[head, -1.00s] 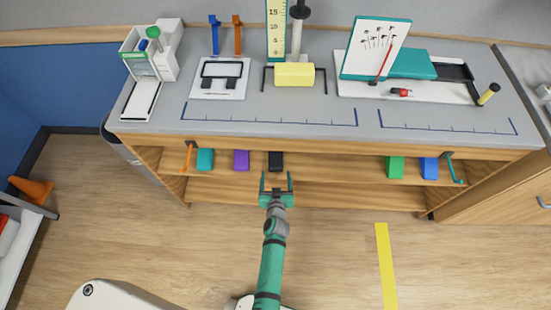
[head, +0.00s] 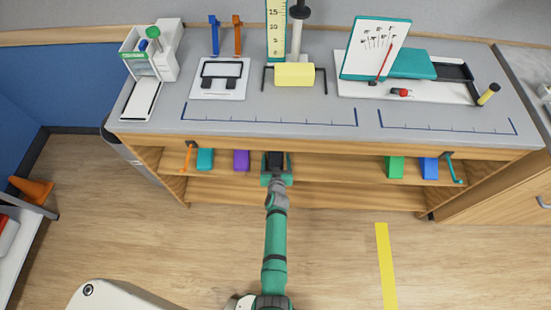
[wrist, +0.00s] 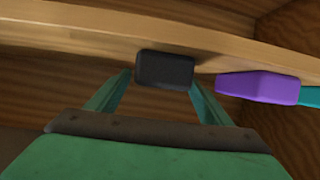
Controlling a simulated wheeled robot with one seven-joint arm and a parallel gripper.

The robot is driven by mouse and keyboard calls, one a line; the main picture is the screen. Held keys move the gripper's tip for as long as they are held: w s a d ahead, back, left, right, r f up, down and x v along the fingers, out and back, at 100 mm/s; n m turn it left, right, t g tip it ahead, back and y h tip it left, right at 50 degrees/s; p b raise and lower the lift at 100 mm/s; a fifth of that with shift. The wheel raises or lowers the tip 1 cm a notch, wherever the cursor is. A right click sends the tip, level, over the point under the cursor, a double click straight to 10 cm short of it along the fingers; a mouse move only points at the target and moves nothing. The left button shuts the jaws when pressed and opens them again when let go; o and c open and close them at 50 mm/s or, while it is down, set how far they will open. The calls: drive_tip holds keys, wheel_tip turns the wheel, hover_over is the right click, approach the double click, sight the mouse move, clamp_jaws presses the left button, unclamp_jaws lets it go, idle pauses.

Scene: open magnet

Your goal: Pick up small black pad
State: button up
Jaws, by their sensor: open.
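The small black pad (head: 276,159) is on the shelf under the worktop, right of the purple block. It also shows in the wrist view (wrist: 165,69) as a dark rounded block by the shelf board. My gripper (head: 277,166) is at the pad, with its teal fingers open. In the wrist view my gripper's fingers (wrist: 160,79) stand one on each side of the pad, with the pad at or between the tips. I cannot tell how deep the pad sits between them, and no finger is clearly touching it.
A purple block (head: 241,160) and a teal block (head: 205,159) lie left of the pad. Green (head: 395,167) and blue (head: 429,168) blocks lie far right on the shelf (head: 335,170). The worktop (head: 300,117) overhangs the shelf.

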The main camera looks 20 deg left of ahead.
drive_tip(key=shift+x, duration=0.9)
drive_tip(key=c, duration=1.1)
drive_tip(key=shift+r, duration=0.1)
